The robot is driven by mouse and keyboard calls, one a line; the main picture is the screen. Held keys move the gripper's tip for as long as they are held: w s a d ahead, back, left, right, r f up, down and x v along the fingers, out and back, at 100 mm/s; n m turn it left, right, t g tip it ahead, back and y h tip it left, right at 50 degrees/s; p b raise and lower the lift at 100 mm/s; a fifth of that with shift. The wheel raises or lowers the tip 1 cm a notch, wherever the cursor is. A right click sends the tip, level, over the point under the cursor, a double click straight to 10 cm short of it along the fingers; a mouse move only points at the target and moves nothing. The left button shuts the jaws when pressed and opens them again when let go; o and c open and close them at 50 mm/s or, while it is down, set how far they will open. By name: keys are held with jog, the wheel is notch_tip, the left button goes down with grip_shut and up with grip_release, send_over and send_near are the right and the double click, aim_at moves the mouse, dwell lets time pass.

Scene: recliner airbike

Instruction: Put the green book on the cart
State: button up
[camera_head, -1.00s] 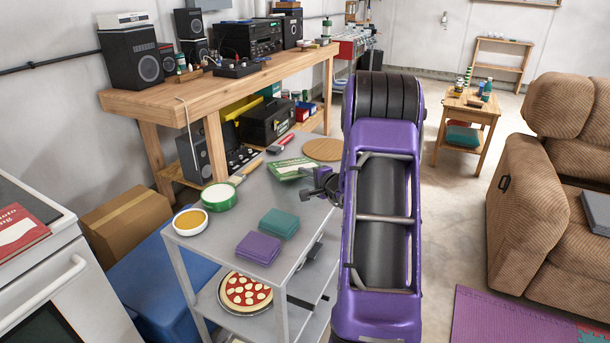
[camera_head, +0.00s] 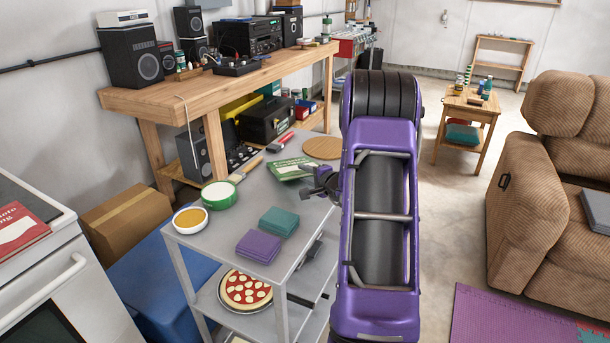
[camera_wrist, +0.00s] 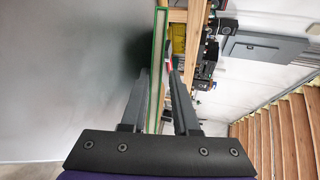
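The green book (camera_head: 290,169) has a green cover with white markings and lies at the far right part of the cart's top shelf (camera_head: 242,195). My gripper (camera_head: 322,182) is at the book's right edge, low over the shelf. In the wrist view, the book (camera_wrist: 157,75) shows edge-on, with pale pages between green covers. It stands between the two fingers of my gripper (camera_wrist: 159,72). A gap shows between the book and the right finger, so the gripper looks open around it. The left finger is close to the book; contact there is unclear.
The cart top also holds a teal book (camera_head: 278,222), a purple book (camera_head: 258,246), a green-rimmed bowl (camera_head: 219,195), a bowl of yellow food (camera_head: 190,219) and a round wooden board (camera_head: 322,148). A pizza (camera_head: 245,290) is on a lower shelf. A workbench (camera_head: 230,85) stands behind.

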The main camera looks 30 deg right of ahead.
jog(key=shift+s+r, duration=0.1)
jog(key=shift+s+a+r, duration=0.1)
jog(key=shift+s+a, duration=0.3)
jog(key=shift+s, duration=1)
jog(key=shift+s+a+f, duration=0.1)
jog(key=shift+s+a, duration=0.25)
jog(key=shift+s, duration=1.1)
jog(key=shift+s+a+r, duration=0.1)
jog(key=shift+s+a, duration=0.3)
jog(key=shift+s, duration=1)
jog(key=shift+o, duration=0.4)
jog(key=o, duration=0.5)
jog(key=shift+s, duration=0.1)
jog(key=v, duration=1.7)
jog(key=shift+s+d, duration=0.1)
jog(key=shift+s, duration=0.05)
